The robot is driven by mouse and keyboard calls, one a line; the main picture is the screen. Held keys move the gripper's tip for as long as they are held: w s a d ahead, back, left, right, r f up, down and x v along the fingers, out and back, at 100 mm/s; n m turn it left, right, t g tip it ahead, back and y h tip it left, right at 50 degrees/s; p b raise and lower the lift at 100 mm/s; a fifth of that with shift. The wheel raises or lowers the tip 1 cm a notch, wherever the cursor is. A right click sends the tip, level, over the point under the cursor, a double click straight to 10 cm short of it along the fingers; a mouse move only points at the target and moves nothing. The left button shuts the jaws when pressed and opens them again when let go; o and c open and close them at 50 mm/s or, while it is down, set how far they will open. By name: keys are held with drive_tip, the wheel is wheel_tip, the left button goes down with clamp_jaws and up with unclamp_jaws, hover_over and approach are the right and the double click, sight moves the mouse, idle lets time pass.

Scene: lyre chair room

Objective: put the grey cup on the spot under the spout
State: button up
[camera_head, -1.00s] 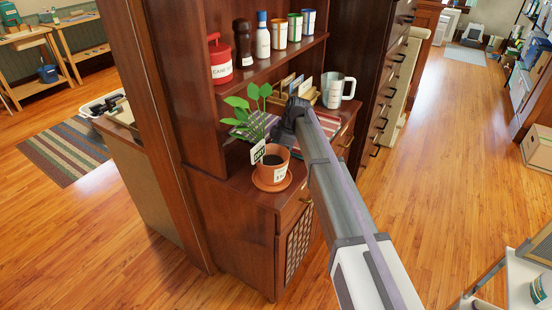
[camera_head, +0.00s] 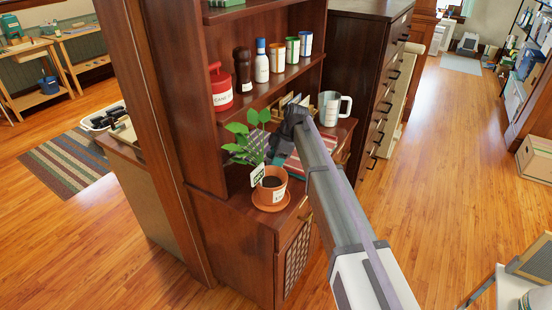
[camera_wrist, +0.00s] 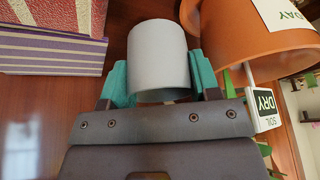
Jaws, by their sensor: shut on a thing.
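The grey cup (camera_wrist: 160,52) is between the teal fingers of my gripper (camera_wrist: 163,80) in the wrist view, and the jaws are shut on it. In the head view my gripper (camera_head: 279,156) is over the cabinet's lower top, just behind the potted plant; the cup cannot be made out there behind my arm. I cannot make out a spout or a spot under it in either view.
The terracotta plant pot (camera_head: 270,186) stands close to my gripper; its rim (camera_wrist: 235,30) is right of the cup in the wrist view. Striped books (camera_wrist: 50,45) lie left of it. A pale handled jug (camera_head: 334,107) stands behind. The shelf (camera_head: 270,83) above holds several containers.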

wheel_tip(320, 180, up, 11)
drive_tip(key=p, duration=0.9)
drive_tip(key=shift+r, duration=0.1)
